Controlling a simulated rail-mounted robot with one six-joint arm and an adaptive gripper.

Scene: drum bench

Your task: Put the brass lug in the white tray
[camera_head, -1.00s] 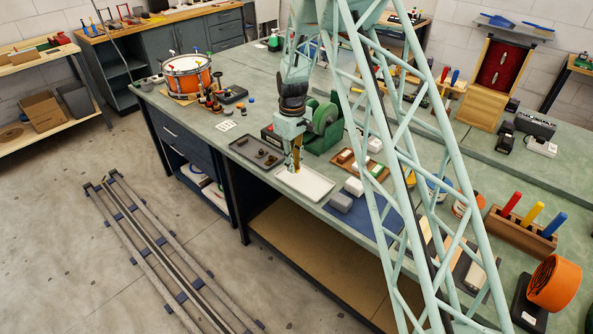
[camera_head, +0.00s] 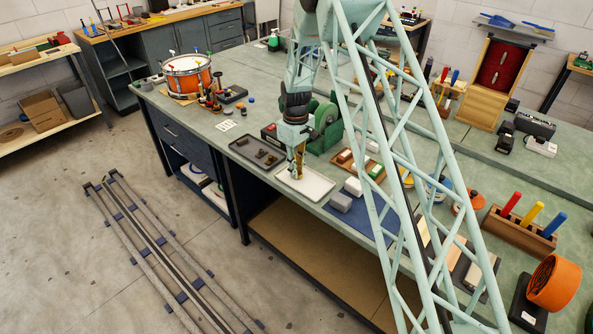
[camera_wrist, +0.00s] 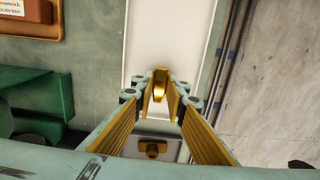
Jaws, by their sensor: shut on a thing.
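The brass lug (camera_wrist: 160,84) shows in the wrist view between the fingertips of my gripper (camera_wrist: 160,94). My gripper is shut on it. The white tray (camera_wrist: 152,30) lies beneath the lug in the wrist view. In the head view my gripper (camera_head: 297,174) points down over the left part of the white tray (camera_head: 318,191). The lug is too small to make out there, and I cannot tell whether it touches the tray floor.
A dark tray (camera_head: 243,143) with several small dark parts lies left of the white tray. A green machine (camera_head: 325,130) stands behind. Grey and white blocks (camera_head: 341,202) on a blue mat (camera_head: 372,216) lie to the right. The bench's front edge is close.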

